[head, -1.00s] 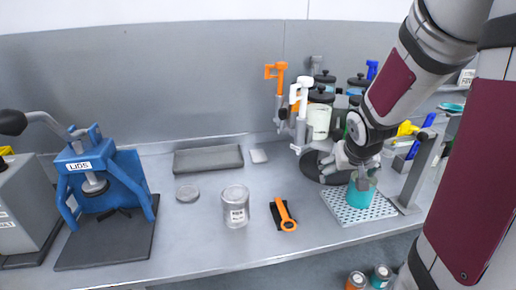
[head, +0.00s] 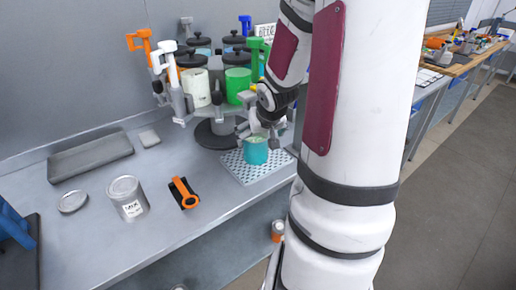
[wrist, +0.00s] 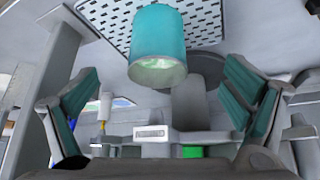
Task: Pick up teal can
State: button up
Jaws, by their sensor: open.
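The teal can (head: 256,151) stands upright on a perforated light grey tray (head: 240,172) on the bench in the head view. In the wrist view the teal can (wrist: 159,42) shows at top centre, its pale open end facing my camera. My gripper (head: 262,122) hangs just above and behind the can in the head view. In the wrist view my gripper (wrist: 162,105) has its two teal-padded fingers wide apart. The can lies beyond them, and nothing is held between the pads. The head view does not show clearly how close the fingertips are to the can.
A carousel of paint cans with dispensers (head: 210,85) stands behind the tray. A grey lidded can (head: 128,198), an orange-handled tool (head: 184,192), a round lid (head: 73,201) and a shallow grey tray (head: 90,156) lie to the left.

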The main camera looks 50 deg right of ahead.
aim_at(257, 143)
jog(key=b+x, duration=0.3)
jog(key=x, duration=0.4)
jog(key=shift+w+f+b, duration=0.1)
jog(key=shift+b, duration=0.25)
jog(key=shift+d+b+x, duration=0.15)
jog(key=shift+b+x, duration=0.6)
jog(key=shift+x, duration=0.8)
jog(key=shift+d+b+x, duration=0.15)
jog(key=shift+b+x, duration=0.55)
jog(key=shift+x, duration=0.8)
jog(key=shift+c, duration=0.6)
jog(key=c, duration=1.6)
jog(key=shift+r, duration=0.25)
